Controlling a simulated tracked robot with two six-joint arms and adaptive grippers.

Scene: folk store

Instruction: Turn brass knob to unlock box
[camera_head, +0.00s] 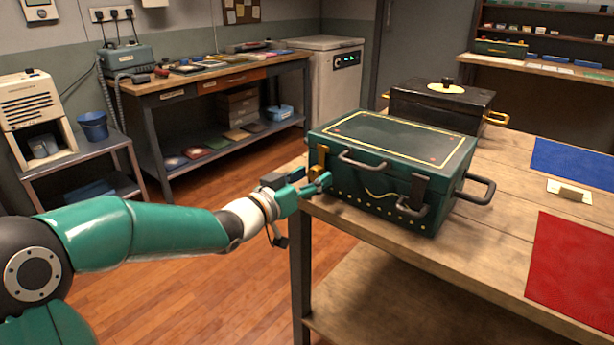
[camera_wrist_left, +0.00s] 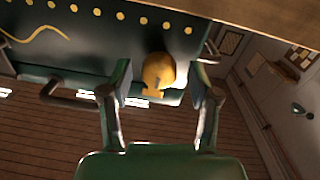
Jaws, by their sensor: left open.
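The green box (camera_head: 395,165) with yellow trim and dark handles stands shut on the wooden table, near its left edge. A brass knob (camera_head: 320,156) shows at the box's left front corner. In the left wrist view the brass knob (camera_wrist_left: 158,70) appears between the spread fingers of my left gripper (camera_wrist_left: 162,85), with gaps on both sides. The head view shows the left gripper (camera_head: 318,183) close to that corner, just below the knob. Whether a finger touches the box is unclear. My right gripper is out of view.
A black box (camera_head: 440,108) with brass handles stands behind the green one. A blue mat (camera_head: 575,160), a red mat (camera_head: 575,270) and a small block on a white card (camera_head: 569,191) lie to the right. The table front is clear.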

